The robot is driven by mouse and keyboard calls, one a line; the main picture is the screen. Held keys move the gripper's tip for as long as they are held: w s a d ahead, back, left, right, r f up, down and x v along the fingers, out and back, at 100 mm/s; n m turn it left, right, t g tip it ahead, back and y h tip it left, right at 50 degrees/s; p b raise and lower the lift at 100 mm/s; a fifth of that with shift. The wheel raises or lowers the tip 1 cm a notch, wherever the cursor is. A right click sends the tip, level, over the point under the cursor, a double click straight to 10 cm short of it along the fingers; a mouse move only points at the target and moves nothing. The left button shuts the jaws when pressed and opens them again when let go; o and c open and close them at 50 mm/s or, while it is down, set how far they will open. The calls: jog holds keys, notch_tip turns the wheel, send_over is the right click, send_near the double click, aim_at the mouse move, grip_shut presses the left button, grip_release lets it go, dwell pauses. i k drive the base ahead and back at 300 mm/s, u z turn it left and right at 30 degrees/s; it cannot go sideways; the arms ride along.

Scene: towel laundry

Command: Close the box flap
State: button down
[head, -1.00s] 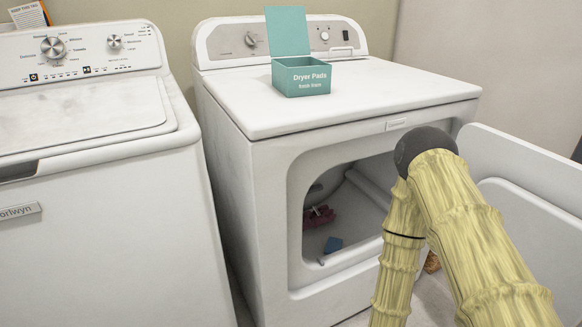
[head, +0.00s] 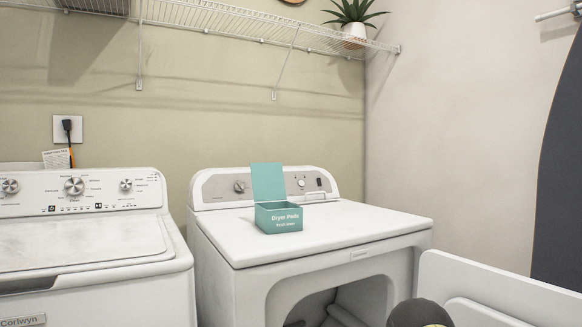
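A teal box labelled "Dryer Pads" (head: 279,218) sits upright on top of the white dryer (head: 340,232), toward its left side. Its flap (head: 268,183) is open and stands straight up at the back edge of the box. In the head view, only a dark rounded part of my arm shows at the bottom edge, in front of the dryer opening. My gripper is out of the picture, so its state is hidden.
The dryer door (head: 480,290) hangs open at the lower right. A white washer (head: 85,235) stands to the left. A wire shelf (head: 215,22) with a potted plant (head: 355,20) is above. The dryer top around the box is clear.

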aim_at(267, 179)
jog(key=z, duration=1.95)
jog(key=i, duration=0.7)
jog(key=u, duration=2.8)
